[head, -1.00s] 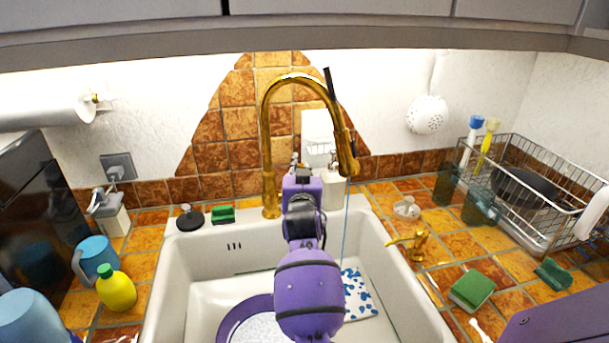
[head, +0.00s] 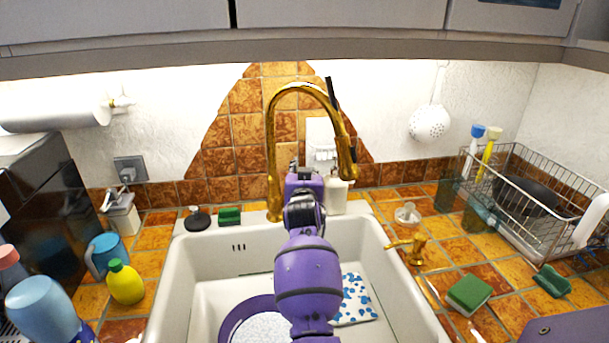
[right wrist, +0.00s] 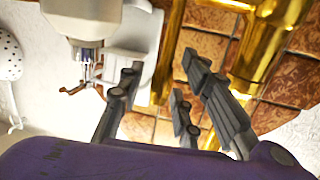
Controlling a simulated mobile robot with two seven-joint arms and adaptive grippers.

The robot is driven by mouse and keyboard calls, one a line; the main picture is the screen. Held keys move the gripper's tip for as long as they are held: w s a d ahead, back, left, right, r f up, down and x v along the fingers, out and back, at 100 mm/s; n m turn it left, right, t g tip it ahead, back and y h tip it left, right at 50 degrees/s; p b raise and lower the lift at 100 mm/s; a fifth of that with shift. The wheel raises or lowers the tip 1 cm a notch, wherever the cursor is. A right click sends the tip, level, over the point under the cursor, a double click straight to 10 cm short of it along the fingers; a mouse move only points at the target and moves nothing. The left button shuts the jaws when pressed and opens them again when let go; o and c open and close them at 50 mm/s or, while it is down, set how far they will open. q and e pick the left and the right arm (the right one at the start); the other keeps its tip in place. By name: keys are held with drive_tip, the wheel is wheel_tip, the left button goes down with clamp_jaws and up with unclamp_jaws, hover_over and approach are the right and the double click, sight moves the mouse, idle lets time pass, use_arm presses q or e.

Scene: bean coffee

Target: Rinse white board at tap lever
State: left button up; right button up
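A flat white board with blue spots (head: 355,300) lies in the sink (head: 205,262), partly hidden behind my right arm. The gold tap (head: 272,150) arches over the sink. A thin black lever (head: 331,92) stands up at the right of its arch. My right gripper (head: 312,166) is behind the sink, beneath the arch. In the right wrist view my right gripper (right wrist: 158,84) is open and empty, with its fingers apart in front of the tap's gold pipes (right wrist: 172,52). A purple-rimmed plate (head: 238,318) lies in the sink, also partly hidden. My left gripper is out of view.
A white soap dispenser (head: 336,193) stands right behind my right gripper. A wire dish rack (head: 548,240) and a green sponge (head: 469,292) are on the right counter.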

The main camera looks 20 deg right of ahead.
drive_tip(key=shift+s+a, duration=0.1)
drive_tip(key=shift+s, duration=0.05)
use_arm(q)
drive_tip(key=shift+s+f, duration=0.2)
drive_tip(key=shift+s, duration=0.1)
use_arm(e)
drive_tip(key=v, duration=1.1)
drive_tip(key=shift+s, duration=0.3)
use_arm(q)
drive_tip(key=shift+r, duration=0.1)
use_arm(e)
drive_tip(key=shift+a+r, duration=0.1)
